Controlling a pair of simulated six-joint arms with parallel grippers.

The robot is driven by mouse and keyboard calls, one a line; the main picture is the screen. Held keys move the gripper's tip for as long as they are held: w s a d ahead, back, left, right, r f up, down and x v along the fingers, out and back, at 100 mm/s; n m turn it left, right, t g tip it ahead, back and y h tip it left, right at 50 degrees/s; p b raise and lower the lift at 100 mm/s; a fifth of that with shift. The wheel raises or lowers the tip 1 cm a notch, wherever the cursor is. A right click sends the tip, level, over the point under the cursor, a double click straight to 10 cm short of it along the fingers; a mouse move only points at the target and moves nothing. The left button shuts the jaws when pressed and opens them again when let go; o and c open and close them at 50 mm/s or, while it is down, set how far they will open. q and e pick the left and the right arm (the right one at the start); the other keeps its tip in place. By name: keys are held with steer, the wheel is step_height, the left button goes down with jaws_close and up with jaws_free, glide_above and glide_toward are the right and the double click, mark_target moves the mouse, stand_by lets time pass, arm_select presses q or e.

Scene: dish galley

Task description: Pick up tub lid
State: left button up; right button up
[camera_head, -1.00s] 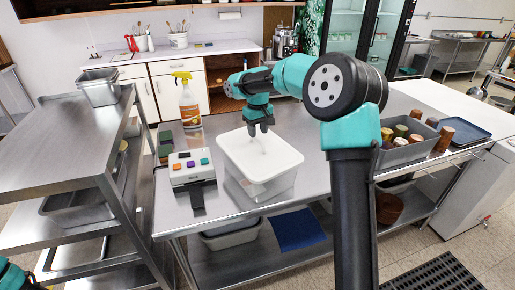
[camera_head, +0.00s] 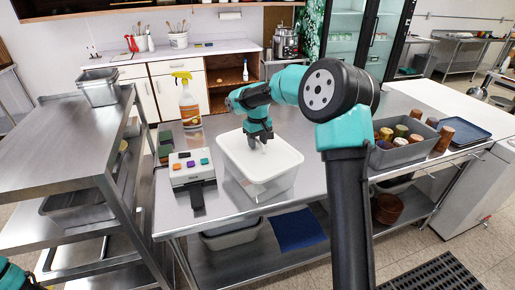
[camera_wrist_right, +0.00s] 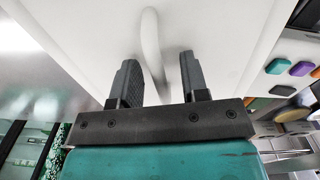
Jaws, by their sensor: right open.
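The white tub lid (camera_head: 268,179) lies on the translucent tub (camera_head: 270,193) on the steel table in the head view. Its raised handle shows as a white loop in the right wrist view (camera_wrist_right: 151,40). My right gripper (camera_head: 260,145) is over the lid, pointing down at the handle. In the right wrist view its two dark fingers (camera_wrist_right: 160,72) are apart, with the handle between them and gaps showing on both sides. The exact contact with the lid is hidden. Only a teal part of my left arm shows at the lower left; its gripper is out of view.
A box with coloured buttons (camera_head: 192,168) stands just left of the tub. A spray bottle (camera_head: 188,105) stands behind it. A grey bin of cups (camera_head: 405,152) and a blue tray (camera_head: 466,131) are at the right. The table front by the tub is clear.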

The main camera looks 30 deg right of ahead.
jaws_close()
stand_by(0.4)
steer(key=shift+r, duration=0.1)
steer(key=shift+r, duration=1.7)
steer(key=r, duration=0.1)
glide_above(257, 176)
steer(key=shift+a+r, duration=0.1)
steer(key=shift+r, duration=0.1)
